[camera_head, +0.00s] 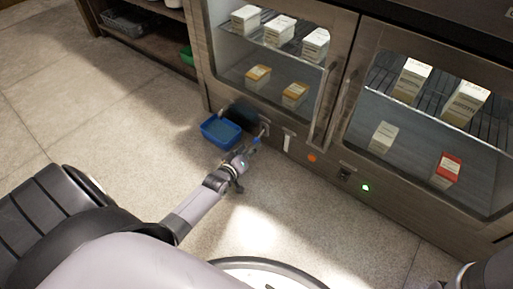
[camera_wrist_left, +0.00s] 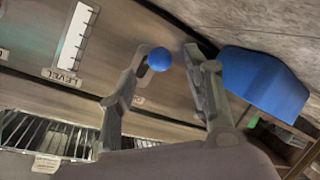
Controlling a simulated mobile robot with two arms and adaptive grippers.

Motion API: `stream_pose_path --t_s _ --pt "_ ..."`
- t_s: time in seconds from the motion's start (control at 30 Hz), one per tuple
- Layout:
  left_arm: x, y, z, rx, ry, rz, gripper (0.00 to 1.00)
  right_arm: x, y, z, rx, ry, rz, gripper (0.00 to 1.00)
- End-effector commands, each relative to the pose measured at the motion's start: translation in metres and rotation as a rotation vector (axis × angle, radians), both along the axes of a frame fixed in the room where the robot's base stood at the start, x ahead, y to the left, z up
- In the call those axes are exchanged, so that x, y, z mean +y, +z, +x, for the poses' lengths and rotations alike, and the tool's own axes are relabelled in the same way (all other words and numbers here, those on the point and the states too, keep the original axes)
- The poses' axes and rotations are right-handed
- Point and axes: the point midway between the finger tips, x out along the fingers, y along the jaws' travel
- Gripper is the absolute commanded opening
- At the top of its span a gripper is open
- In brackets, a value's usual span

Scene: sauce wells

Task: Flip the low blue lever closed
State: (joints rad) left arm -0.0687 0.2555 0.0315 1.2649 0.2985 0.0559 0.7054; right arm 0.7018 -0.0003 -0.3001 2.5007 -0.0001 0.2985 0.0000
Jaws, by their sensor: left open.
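The low blue lever shows as a round blue knob (camera_head: 257,140) at the foot of the steel cabinet, left of the white level strip. My left gripper (camera_head: 248,155) is open and reaches low toward the knob from the front. I cannot tell whether a finger touches it. The lever's stem is mostly hidden, so its angle is unclear. My right gripper is out of view.
A blue bin (camera_head: 221,132) stands on the floor just left of the lever, and the same bin (camera_wrist_left: 262,82) is close beside my right finger in the wrist view. Glass-door cabinets hold several cartons. An orange button (camera_head: 311,158) and green light (camera_head: 365,188) sit right. Floor in front is clear.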

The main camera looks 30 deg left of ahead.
Motion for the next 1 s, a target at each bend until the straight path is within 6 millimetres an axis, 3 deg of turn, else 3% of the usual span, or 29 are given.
stream_pose_path --t_s 0.03,0.1,0.4,0.83,1.0 --pt "0.001 -0.009 0.010 -0.005 0.000 0.002 0.46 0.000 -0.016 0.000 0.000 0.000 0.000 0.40" --pt "0.002 -0.012 0.021 -0.003 0.000 0.002 0.46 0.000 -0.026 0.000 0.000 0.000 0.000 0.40" --pt "0.006 -0.019 0.052 -0.001 0.000 0.001 0.46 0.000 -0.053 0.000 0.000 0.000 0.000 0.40" --pt "0.006 -0.017 0.058 0.000 0.000 0.001 0.46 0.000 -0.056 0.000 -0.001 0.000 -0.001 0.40" --pt "0.006 -0.018 0.058 0.000 0.000 0.001 0.34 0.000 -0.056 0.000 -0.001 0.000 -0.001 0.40"
